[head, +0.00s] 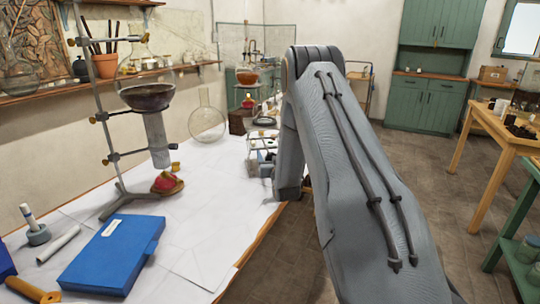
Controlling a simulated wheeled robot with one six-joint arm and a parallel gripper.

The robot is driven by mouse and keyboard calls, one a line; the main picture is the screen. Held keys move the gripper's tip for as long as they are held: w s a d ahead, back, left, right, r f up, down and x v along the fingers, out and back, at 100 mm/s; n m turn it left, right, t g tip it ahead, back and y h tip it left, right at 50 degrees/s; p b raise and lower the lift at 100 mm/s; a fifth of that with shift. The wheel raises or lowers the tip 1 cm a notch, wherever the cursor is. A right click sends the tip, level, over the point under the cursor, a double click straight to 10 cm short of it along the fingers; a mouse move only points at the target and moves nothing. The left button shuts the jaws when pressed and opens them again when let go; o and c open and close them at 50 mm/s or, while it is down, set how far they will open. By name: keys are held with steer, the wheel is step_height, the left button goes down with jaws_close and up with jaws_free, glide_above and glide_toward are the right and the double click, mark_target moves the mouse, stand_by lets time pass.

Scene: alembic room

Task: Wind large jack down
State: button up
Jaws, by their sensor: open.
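My grey arm fills the middle right of the head view, and my gripper does not show. No jack can be made out with certainty. A small metal-framed thing (260,158) stands at the table's right edge, close to my arm and partly behind it. I cannot tell whether it is the large jack. Farther back, a dark brown block (240,120) stands below a small red thing (248,103) and a round flask of orange liquid (247,76). Whether a jack is there is too small to tell.
The floor (430,190) right of my arm is open. A wooden table (500,125) stands at right.

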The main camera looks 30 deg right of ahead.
steer(key=shift+w, duration=0.1)
steer(key=c, duration=1.1)
steer(key=shift+o, duration=0.2)
steer(key=shift+n, duration=0.3)
